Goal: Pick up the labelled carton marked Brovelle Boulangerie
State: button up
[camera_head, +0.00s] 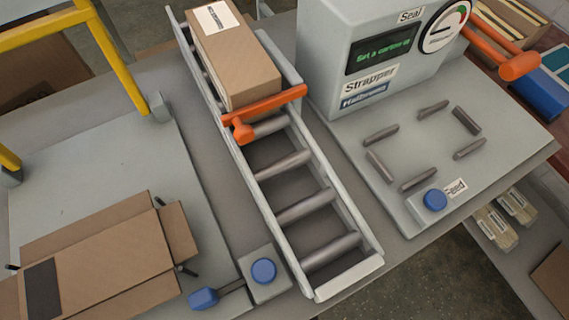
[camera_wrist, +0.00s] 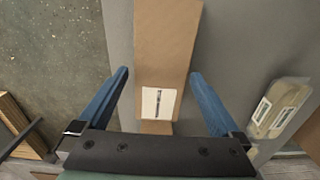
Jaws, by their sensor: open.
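In the wrist view, a long brown carton (camera_wrist: 167,35) with a white label (camera_wrist: 160,104) lies on a grey surface. The label's print is too small to read. My gripper (camera_wrist: 159,75) is open, with one blue finger on either side of the carton's labelled end. I see gaps beside the carton, and cannot tell how far below the fingers it is. In the head view, a brown carton (camera_head: 235,65) with a white label sits on the roller conveyor; its print is also unreadable. I cannot tell whether both views show the same carton. My gripper is not in the head view.
An orange bar (camera_head: 265,103) crosses the conveyor (camera_head: 315,210) in front of its carton. The strapper machine (camera_head: 375,50) stands right of it. An open carton (camera_head: 95,265) lies lower left. Wrapped packs (camera_wrist: 281,107) lie right of my gripper; speckled floor (camera_wrist: 50,50) shows at left.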

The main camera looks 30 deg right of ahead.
notch_tip(320, 180, down, 7)
jog(key=b, duration=0.4)
jog(key=shift+d+f, duration=0.1)
jog(key=shift+w, duration=0.1)
jog(key=c, duration=1.4)
